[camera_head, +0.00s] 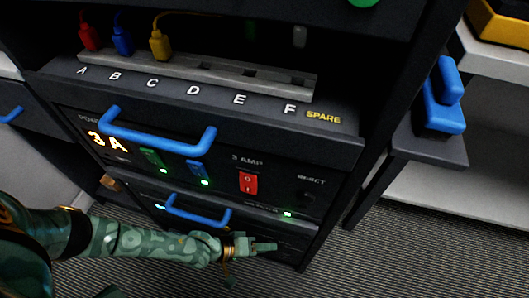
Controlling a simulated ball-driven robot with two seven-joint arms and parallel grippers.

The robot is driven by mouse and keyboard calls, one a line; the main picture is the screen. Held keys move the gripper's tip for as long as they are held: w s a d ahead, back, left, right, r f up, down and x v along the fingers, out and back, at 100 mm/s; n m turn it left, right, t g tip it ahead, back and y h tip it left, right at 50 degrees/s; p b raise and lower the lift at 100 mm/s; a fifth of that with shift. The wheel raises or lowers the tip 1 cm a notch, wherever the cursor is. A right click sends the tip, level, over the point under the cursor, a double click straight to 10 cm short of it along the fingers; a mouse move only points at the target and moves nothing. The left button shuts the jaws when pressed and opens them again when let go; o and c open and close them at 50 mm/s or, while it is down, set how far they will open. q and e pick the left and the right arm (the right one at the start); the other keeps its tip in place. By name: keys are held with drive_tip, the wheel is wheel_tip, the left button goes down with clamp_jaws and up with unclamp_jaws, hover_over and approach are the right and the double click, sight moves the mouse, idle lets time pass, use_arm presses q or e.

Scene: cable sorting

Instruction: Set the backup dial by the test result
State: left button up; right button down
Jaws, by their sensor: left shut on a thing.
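The upper unit's front panel has a lit orange display (108,142) that reads 3 A. A red rocker switch (248,183) sits under the label 3 AMP. A green plug (151,157) and a blue plug (197,168) sit in the panel, each with a green light by it. My left gripper (268,246) reaches the lower unit's dark front, right of its blue handle (198,213). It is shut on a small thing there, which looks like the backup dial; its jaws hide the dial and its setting. My right gripper is not in view.
A slotted rack (200,72) marked A to F and SPARE holds red, blue and yellow plugs at A to C. A large blue handle (160,137) juts from the upper unit. A blue object (442,105) stands on the right shelf. Carpet is clear at lower right.

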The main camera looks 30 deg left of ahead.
use_arm(q)
drive_tip(key=shift+s+f, duration=0.1)
drive_tip(key=shift+f, duration=0.05)
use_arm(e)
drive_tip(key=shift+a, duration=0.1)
use_arm(q)
drive_tip(key=o, duration=1)
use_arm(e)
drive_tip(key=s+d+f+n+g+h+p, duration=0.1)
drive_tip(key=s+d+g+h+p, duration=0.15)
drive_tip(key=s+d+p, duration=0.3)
use_arm(q)
drive_tip(key=p+v, duration=0.2)
drive_tip(key=v, duration=1.4)
drive_tip(key=shift+s+a, duration=0.1)
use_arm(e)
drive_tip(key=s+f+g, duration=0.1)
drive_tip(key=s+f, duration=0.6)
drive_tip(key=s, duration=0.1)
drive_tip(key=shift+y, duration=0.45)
